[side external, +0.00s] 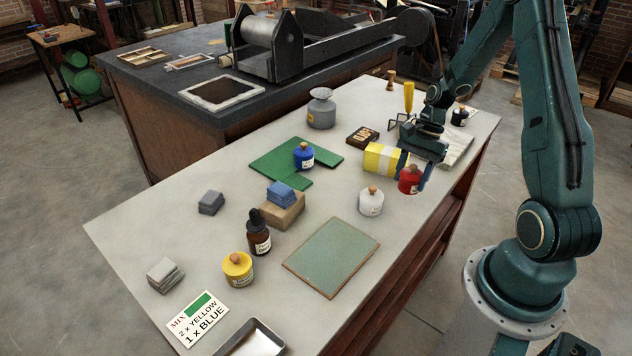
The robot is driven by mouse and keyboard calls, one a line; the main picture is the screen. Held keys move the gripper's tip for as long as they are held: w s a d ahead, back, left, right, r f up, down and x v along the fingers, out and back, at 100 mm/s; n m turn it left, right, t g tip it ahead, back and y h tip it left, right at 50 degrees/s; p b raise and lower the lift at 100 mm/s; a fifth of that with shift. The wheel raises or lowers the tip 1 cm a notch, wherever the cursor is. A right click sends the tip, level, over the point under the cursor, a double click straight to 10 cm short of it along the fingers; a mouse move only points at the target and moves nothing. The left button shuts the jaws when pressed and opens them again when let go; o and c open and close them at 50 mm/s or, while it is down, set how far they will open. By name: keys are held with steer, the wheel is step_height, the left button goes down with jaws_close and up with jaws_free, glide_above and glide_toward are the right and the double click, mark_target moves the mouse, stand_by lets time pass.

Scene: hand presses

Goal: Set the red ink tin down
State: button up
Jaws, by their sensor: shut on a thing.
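The red ink tin (409,181) has a pale label and a wooden knob on its lid. It is upright at the right part of the table. My gripper (414,177) reaches down from the upper right and is shut on the tin. One dark finger shows along the tin's right side; the other finger is mostly hidden. Whether the tin's base touches the table or hangs just above it I cannot tell.
A blue tin (304,156) is on a green mat (278,160). A pale green slab (332,254) lies in front. A yellow tin (237,266), dropper bottle (258,236), and mixing card (198,318) are at the left. Bare table lies between the slab and the right edge.

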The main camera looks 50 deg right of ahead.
mark_target(409, 186)
steer(key=shift+f, duration=0.1)
steer(key=shift+f, duration=1.8)
steer(key=shift+f, duration=0.1)
steer(key=o, duration=1.1)
steer(key=shift+o, duration=0.2)
steer(key=v, duration=1.2)
